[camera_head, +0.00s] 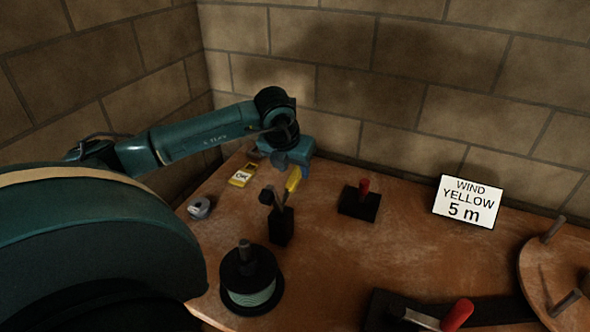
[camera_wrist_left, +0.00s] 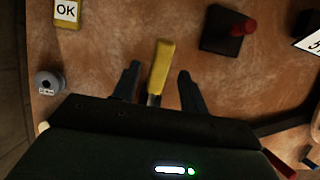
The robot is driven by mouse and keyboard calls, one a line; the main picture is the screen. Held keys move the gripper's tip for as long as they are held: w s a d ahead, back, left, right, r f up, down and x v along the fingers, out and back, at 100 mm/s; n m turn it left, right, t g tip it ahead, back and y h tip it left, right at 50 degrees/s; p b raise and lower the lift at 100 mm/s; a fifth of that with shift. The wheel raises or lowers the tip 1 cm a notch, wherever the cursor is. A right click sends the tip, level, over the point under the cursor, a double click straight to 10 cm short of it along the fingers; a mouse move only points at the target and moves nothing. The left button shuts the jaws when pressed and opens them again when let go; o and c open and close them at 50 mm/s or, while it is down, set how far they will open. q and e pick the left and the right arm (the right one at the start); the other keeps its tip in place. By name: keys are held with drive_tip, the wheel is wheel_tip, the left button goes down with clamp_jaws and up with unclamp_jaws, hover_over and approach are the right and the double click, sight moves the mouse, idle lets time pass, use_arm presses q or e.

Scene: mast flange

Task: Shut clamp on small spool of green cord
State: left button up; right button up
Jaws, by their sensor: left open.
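A black spool with pale green cord (camera_head: 250,297) stands on the bench in the head view, with a grey peg in its middle. Behind it is a black upright block (camera_head: 281,228) with a dark knob and a yellow handle (camera_head: 293,179) slanting up. My left gripper (camera_head: 291,162) is at the top of that handle, pointing down. In the left wrist view my left gripper (camera_wrist_left: 159,68) is open, with the yellow handle (camera_wrist_left: 162,58) between its fingers and a gap on either side. I cannot tell which fixture is the clamp. My right gripper is out of view.
A red-handled black block (camera_head: 359,203) stands to the right. A second red handle (camera_head: 457,314) with a metal lever is at the front. A sign (camera_head: 467,202) reads "WIND YELLOW 5 m". A wooden disc with pegs (camera_head: 535,275), a yellow OK device (camera_head: 242,176) and a grey roll (camera_head: 200,208) also show.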

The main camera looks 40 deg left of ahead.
sight(295, 173)
use_arm(q)
drive_tip(key=shift+x, duration=1.65)
drive_tip(key=shift+r, duration=0.1)
clamp_jaws()
